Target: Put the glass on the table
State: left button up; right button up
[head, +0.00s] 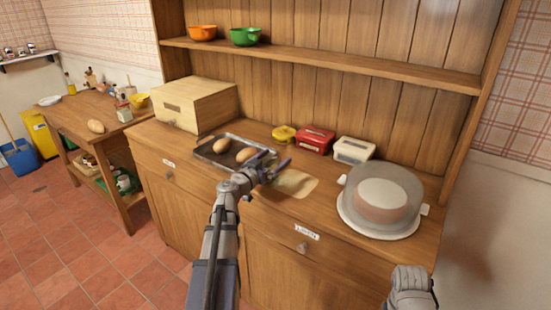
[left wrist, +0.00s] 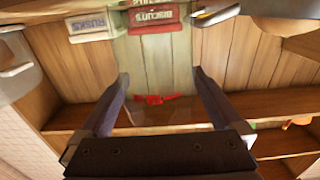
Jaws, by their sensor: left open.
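The glass (head: 295,184) looks like a pale, see-through shape on the cabinet top, in front of the red tin; its outline is faint in the head view. In the left wrist view the clear glass (left wrist: 160,55) fills the space between my fingers. My left gripper (head: 268,178) is open, its fingers on either side of the glass; whether they touch it I cannot tell. It also shows in the left wrist view (left wrist: 160,76). The wooden table (head: 75,117) stands at the far left. My right gripper is out of view; only part of my right arm shows.
The cabinet top holds a baking tray (head: 212,160) with brown rolls, a wooden bread box (head: 195,104), a yellow tin (head: 283,134), a red tin (head: 315,139), a white tin (head: 353,150) and a domed cake stand (head: 347,210). The table bears a loaf, bottles and a plate.

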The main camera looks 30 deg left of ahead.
pick_arm(q)
jog(key=s, duration=1.1)
jog(key=shift+a, duration=0.45)
